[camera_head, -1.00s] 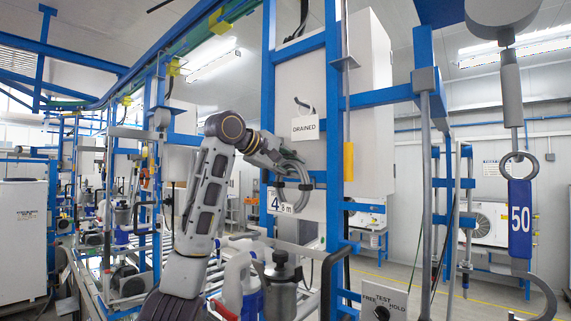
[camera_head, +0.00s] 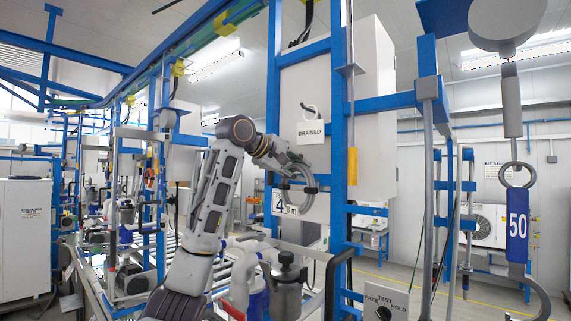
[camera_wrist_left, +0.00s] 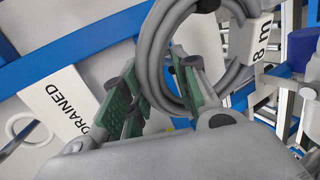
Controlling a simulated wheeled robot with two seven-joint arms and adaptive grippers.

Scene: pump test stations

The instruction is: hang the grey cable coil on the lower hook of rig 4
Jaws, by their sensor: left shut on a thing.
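The grey cable coil (camera_head: 312,197) hangs upright in front of the pale panel of rig 4, below the white DRAINED sign (camera_head: 310,131). My left gripper (camera_head: 292,170) is shut on its upper part. In the left wrist view the coil (camera_wrist_left: 158,40) passes between the green pads of my left gripper (camera_wrist_left: 160,90). The white "8 m" tag (camera_wrist_left: 262,40) is on the coil. The number plate 4 (camera_head: 278,200) of the rig is just left of the coil. I cannot make out the lower hook, or whether the coil touches it. My right gripper is not in view.
A blue post (camera_head: 338,150) stands close to the right of the coil. A grey canister (camera_head: 287,290) and a white-and-blue container (camera_head: 257,300) stand below. A FREE/HOLD test panel (camera_head: 386,300) is at lower right.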

